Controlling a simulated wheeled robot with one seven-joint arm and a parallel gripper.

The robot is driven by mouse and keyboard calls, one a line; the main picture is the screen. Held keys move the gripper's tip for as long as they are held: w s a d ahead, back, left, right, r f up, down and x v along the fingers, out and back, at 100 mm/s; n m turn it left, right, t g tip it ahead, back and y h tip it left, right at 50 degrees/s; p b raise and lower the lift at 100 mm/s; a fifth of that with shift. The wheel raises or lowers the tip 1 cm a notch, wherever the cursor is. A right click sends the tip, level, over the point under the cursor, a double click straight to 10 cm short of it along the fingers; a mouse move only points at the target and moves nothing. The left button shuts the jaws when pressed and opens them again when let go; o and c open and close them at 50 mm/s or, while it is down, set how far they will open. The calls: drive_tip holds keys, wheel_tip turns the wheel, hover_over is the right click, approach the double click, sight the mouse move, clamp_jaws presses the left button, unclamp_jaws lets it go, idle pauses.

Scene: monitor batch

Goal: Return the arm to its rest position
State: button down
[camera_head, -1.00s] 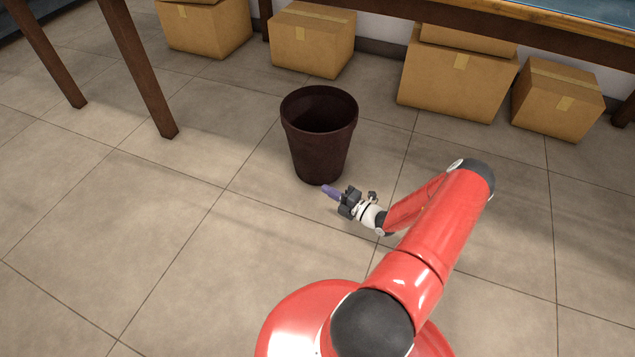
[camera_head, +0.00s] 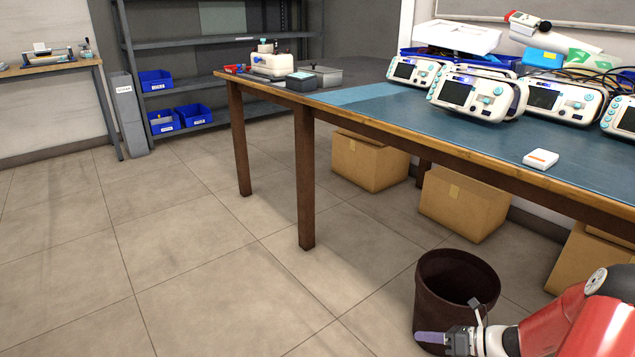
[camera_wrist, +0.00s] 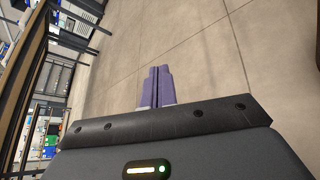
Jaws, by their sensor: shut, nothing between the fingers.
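My gripper (camera_head: 430,338) shows at the lower right of the head view, with its purple fingers pointing left in front of the dark brown bin (camera_head: 455,285). The fingers are close together and hold nothing. In the wrist view my gripper (camera_wrist: 158,70) has its two purple fingers side by side, with bare floor beyond them. My red arm reaches in from the right edge of the head view, and the rest of it is out of the picture.
A blue-topped table (camera_head: 430,125) with several monitors stands behind the bin. A small white box (camera_head: 541,158) lies on it. Cardboard boxes (camera_head: 463,203) sit beneath. A shelf with blue bins (camera_head: 193,115) stands at the back. The tiled floor (camera_head: 200,270) on the left is clear.

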drive_tip(key=s+a+r+n+g+h+p, duration=0.25)
drive_tip(key=s+a+r+n, duration=0.2)
drive_tip(key=r+n, duration=0.45)
drive_tip(key=s+a+r+n+g+h+p, duration=0.1)
drive_tip(key=s+a+r+n+g+h, duration=0.3)
drive_tip(key=r+n, duration=0.5)
drive_tip(key=s+a+r+n+t+h+p, duration=0.3)
drive_tip(key=s+r+n+t+h, duration=0.2)
drive_tip(key=s+r+n, duration=0.8)
drive_tip(key=shift+s+a+r+t+h, duration=0.2)
drive_tip(key=shift+s+r+t+h, duration=0.2)
drive_tip(key=shift+r, duration=1.7)
